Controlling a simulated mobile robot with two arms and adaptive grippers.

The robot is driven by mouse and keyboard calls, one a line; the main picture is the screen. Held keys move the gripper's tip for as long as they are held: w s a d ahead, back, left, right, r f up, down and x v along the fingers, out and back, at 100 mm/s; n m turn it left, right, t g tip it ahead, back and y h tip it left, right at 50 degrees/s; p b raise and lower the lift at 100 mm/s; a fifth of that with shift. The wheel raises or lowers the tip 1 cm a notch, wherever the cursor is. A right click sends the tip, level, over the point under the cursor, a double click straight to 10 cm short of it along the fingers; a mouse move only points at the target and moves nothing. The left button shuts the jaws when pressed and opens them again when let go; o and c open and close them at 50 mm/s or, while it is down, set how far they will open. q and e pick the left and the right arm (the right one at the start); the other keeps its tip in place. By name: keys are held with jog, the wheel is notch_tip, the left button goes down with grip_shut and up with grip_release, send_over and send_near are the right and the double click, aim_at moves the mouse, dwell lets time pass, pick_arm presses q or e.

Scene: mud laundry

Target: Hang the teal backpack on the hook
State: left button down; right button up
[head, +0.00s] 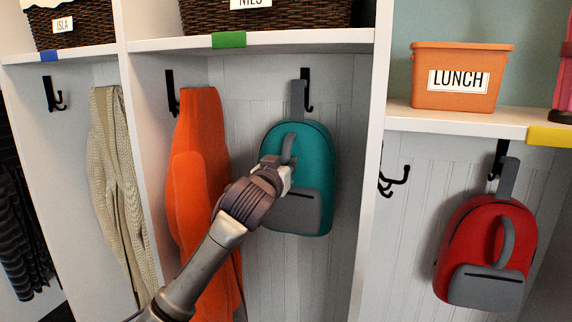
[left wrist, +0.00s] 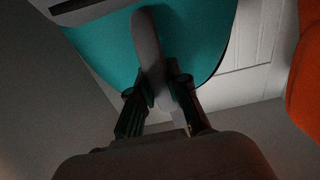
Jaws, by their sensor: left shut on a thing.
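The teal backpack (head: 316,160) hangs upright in the middle cubby in the head view, against the white back panel. Its grey top loop (head: 298,98) rises beside the black hook (head: 307,88), overlapping its left side in the picture; I cannot tell whether the loop is over the hook. My left gripper (head: 278,176) is at the backpack's front, shut on its grey front handle (head: 288,150). In the left wrist view, the gripper's fingers (left wrist: 157,98) close around the grey handle (left wrist: 150,50), with the teal fabric (left wrist: 195,35) behind. My right gripper is not in view.
An orange garment (head: 200,150) hangs on a hook left of the backpack. A divider (head: 366,180) separates it from the red backpack (head: 488,245) on the right. A shelf (head: 290,40) with a basket is above; an orange lunch bin (head: 459,100) stands right.

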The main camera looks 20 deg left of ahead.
pick_arm(q)
jog(key=shift+f, duration=0.1)
dwell(0.4)
jog(key=shift+f+b, duration=0.35)
jog(key=shift+f, duration=0.05)
jog(key=c, duration=1.1)
grip_release()
jog(key=shift+s, duration=0.1)
jog(key=shift+o, duration=0.2)
jog(key=shift+f, duration=0.15)
jog(key=s, duration=1.3)
jog(key=shift+a+f, duration=0.25)
jog(key=shift+f, duration=0.15)
jog(key=shift+f, duration=0.1)
